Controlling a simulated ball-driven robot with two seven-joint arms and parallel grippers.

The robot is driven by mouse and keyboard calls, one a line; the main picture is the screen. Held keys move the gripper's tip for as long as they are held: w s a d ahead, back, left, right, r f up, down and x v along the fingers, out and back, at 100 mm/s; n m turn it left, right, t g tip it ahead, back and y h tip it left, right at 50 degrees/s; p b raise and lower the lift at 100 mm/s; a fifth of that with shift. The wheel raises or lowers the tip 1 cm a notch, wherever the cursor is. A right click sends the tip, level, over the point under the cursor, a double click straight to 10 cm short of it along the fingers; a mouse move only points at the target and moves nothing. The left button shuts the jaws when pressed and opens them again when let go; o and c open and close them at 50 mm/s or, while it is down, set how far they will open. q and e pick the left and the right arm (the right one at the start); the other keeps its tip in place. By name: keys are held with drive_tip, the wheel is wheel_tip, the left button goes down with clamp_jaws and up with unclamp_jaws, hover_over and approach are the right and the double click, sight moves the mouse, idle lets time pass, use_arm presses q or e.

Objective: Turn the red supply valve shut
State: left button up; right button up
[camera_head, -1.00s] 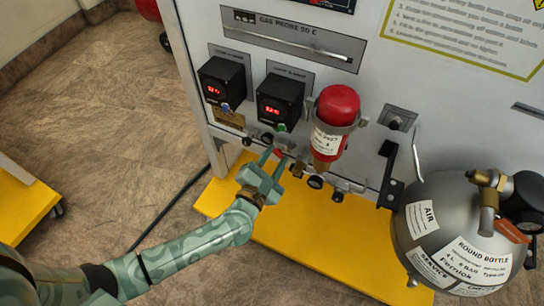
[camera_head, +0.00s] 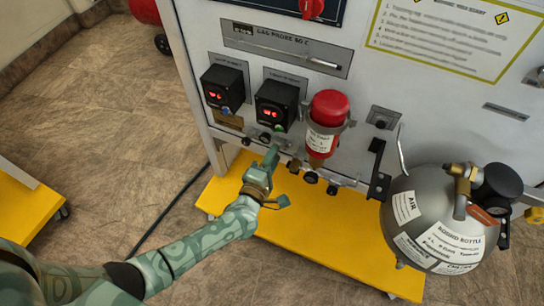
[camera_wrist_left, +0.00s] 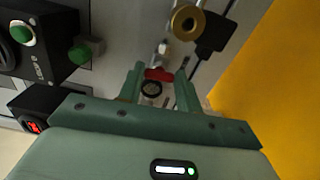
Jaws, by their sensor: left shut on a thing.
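The red supply valve (camera_wrist_left: 158,74) shows in the left wrist view as a small red handle between my fingers. A dark round fitting sits just below it in that view. My left gripper (camera_wrist_left: 157,82) is shut on the red handle, one finger on each side. In the head view my left gripper (camera_head: 270,158) is at the row of fittings low on the panel, seen nearly edge-on. There its fingers hide the red handle. My right gripper is in neither view.
Two black boxes with red displays (camera_head: 222,88) are above my left gripper. A red cylinder (camera_head: 322,140) is mounted just right of it. A grey round air bottle (camera_head: 400,225) stands further right.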

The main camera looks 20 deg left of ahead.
use_arm(q)
drive_tip(key=shift+s+f+m, duration=0.1)
drive_tip(key=shift+f+m, duration=0.05)
drive_tip(key=shift+m, duration=0.35)
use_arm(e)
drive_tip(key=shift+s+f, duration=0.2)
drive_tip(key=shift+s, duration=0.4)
use_arm(q)
drive_tip(key=o, duration=1)
drive_tip(key=s+p, duration=0.1)
drive_tip(key=s, duration=0.4)
drive_tip(key=s+p, duration=0.2)
drive_tip(key=s, duration=0.3)
drive_tip(key=s+p, duration=0.2)
drive_tip(key=s, duration=0.4)
drive_tip(key=shift+s+a, duration=0.1)
drive_tip(key=shift+a, duration=0.15)
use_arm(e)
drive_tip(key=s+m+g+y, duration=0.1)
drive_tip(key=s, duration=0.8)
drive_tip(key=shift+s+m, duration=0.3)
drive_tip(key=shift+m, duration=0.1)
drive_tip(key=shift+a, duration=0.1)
